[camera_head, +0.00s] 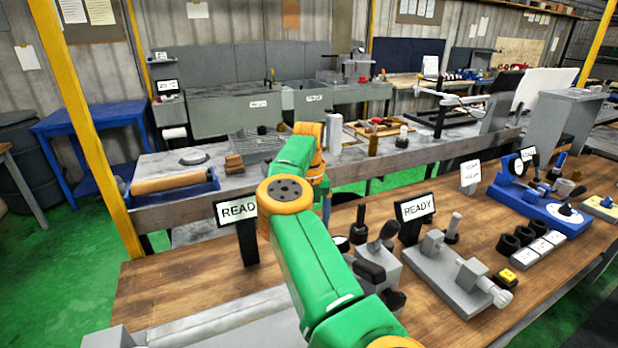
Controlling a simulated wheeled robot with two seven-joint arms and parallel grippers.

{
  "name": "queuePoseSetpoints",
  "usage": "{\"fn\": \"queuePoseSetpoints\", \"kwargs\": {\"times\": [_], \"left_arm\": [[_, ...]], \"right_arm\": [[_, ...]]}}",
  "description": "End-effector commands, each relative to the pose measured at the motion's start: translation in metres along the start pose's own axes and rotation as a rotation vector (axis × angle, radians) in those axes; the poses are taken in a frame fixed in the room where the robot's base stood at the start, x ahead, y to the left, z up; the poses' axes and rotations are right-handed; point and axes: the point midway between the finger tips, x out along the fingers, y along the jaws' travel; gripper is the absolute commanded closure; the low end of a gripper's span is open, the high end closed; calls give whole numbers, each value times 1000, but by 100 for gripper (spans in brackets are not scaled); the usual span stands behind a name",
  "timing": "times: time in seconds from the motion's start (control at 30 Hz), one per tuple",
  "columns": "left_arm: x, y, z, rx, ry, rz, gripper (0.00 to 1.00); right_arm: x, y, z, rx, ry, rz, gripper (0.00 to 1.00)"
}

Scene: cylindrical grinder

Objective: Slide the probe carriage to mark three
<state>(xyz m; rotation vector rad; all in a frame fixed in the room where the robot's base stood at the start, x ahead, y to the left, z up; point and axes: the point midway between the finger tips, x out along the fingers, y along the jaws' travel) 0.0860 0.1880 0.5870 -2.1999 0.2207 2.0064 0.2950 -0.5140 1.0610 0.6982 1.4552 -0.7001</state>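I cannot make out with certainty a probe carriage or numbered marks. A long light-grey bed (225,325) lies at the front left of the wooden bench, partly cut off by the lower edge and partly behind my arm. A grey fixture (455,275) with a flat base, blocks and a knob stands right of centre. One green arm of mine with orange joints rises from the lower edge and crosses the middle of the view. Its gripper cannot be made out, and no other gripper shows.
Black-framed READY signs stand left (237,210) and right (415,208) of my arm. Further right are a blue-based gauge (540,207), black rings (510,245) and a yellow-topped block (508,277). A grey bench (190,208) stands behind. Bare wood (170,285) shows at left.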

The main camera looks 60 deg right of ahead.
Motion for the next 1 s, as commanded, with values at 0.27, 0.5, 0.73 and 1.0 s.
{"fn": "queuePoseSetpoints", "kwargs": {"times": [0.27,0.5,0.73,1.0], "left_arm": [[1,0,0,0,0,-1,50],[-12,-1,-1,1,0,-1,50],[-13,-1,-1,1,-1,-1,50],[-13,-1,-1,1,-1,-1,50]], "right_arm": [[-10,1,1,-2,-1,4,16],[-63,0,1,-2,0,2,16],[-71,0,1,1,2,0,16],[-70,0,1,0,1,0,16]]}}
